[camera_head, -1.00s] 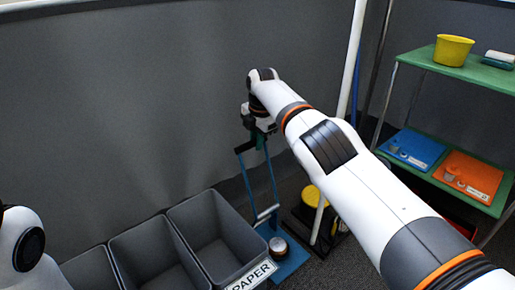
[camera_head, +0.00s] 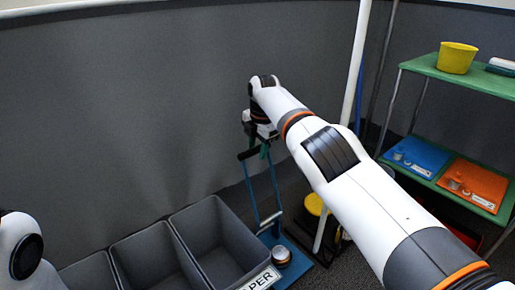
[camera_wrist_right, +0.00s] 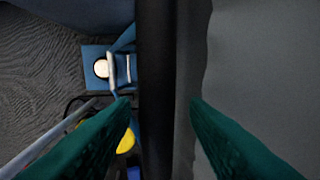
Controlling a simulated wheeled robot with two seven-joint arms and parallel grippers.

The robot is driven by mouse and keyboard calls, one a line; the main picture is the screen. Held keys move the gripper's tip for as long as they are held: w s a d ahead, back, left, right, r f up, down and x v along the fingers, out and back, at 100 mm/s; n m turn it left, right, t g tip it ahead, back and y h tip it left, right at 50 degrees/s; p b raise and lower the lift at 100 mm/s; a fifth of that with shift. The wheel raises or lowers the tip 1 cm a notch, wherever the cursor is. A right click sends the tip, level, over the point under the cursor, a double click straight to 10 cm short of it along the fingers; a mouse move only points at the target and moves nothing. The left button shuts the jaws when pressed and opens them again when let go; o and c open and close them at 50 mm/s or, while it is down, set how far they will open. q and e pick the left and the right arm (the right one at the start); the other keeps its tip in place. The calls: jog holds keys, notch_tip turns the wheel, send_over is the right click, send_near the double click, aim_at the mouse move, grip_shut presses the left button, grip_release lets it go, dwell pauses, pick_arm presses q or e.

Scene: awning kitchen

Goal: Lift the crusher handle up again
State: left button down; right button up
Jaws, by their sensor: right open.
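The crusher is a blue frame (camera_head: 252,190) standing on a blue base plate (camera_head: 294,270). Its dark handle bar (camera_head: 247,154) is at the top of the raised frame. In the right wrist view the handle (camera_wrist_right: 156,60) runs as a thick dark bar between the green fingers. My right gripper (camera_head: 264,147) is at the handle, with its fingers (camera_wrist_right: 160,100) apart on either side of the bar. A round can (camera_head: 281,256) sits on the base plate; its pale top shows in the wrist view (camera_wrist_right: 101,68). My left gripper is out of view.
Grey bins (camera_head: 212,212) stand left of the crusher, the nearest with a partly hidden paper label (camera_head: 264,279). A white pole (camera_head: 354,70) and a yellow object (camera_head: 314,205) are to the right. A green shelf (camera_head: 430,70) stands farther right. A grey wall is behind.

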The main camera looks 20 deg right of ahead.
jog(key=r+b, duration=0.1)
jog(key=b, duration=0.2)
jog(key=shift+s+r+b, duration=0.15)
jog(key=shift+r+b, duration=0.25)
notch_tip(320, 180, up, 10)
jog(key=s+p, duration=0.1)
jog(key=p, duration=0.1)
jog(key=shift+s+d, duration=0.15)
jog(key=shift+d, duration=0.15)
jog(key=shift+f, duration=0.1)
